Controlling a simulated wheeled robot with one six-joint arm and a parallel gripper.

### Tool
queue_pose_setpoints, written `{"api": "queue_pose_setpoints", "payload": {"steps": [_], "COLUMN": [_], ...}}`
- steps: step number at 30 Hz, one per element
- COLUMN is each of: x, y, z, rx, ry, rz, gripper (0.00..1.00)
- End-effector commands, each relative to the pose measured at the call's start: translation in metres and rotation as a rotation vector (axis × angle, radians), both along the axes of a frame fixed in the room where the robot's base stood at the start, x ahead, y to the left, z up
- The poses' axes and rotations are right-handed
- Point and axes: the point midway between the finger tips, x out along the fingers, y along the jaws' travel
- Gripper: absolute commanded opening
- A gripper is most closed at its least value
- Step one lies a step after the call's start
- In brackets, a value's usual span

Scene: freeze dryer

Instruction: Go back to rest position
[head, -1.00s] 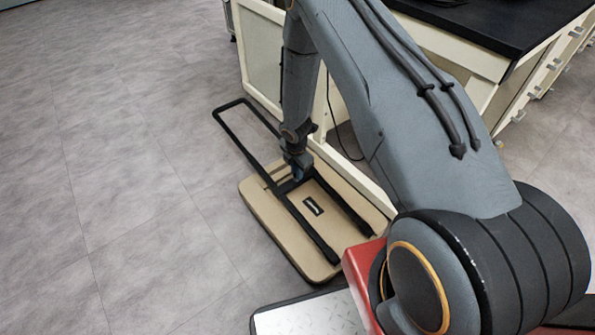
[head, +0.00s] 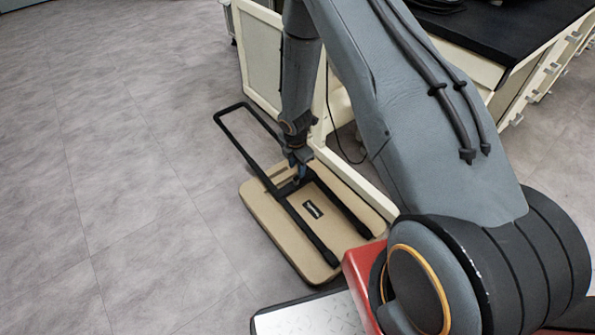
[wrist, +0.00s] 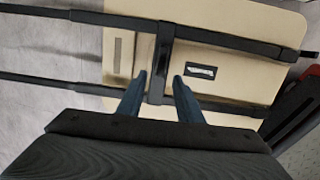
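My gripper (wrist: 160,77) points down over a tan folding platform cart (head: 280,232) with a black folded handle frame (head: 309,228). In the wrist view its two blue fingers are apart, with a black crossbar (wrist: 160,62) of the frame showing between them. A gap shows on each side of the bar, and I cannot tell how far above it the fingertips are. In the head view the gripper (head: 299,181) is small and over the far part of the cart.
A cream cabinet or bench (head: 258,62) with a black top (head: 500,28) stands behind and right of the cart. A dark cable (head: 333,135) hangs beside it. The grey floor (head: 110,180) on the left is clear.

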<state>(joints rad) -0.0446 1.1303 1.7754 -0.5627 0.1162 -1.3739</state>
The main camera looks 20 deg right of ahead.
Motion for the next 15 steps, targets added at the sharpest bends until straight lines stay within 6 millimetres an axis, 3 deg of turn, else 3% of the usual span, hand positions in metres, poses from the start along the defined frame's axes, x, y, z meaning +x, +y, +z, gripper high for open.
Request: {"api": "queue_pose_setpoints", "payload": {"steps": [6,15], "x": [-0.003,-0.004], "y": [0.001,0.001], "z": [0.021,0.023], "rx": [0.000,0.000], "ry": [0.001,0.001], "rz": [-0.001,-0.001], "gripper": [0.33,0.33]}}
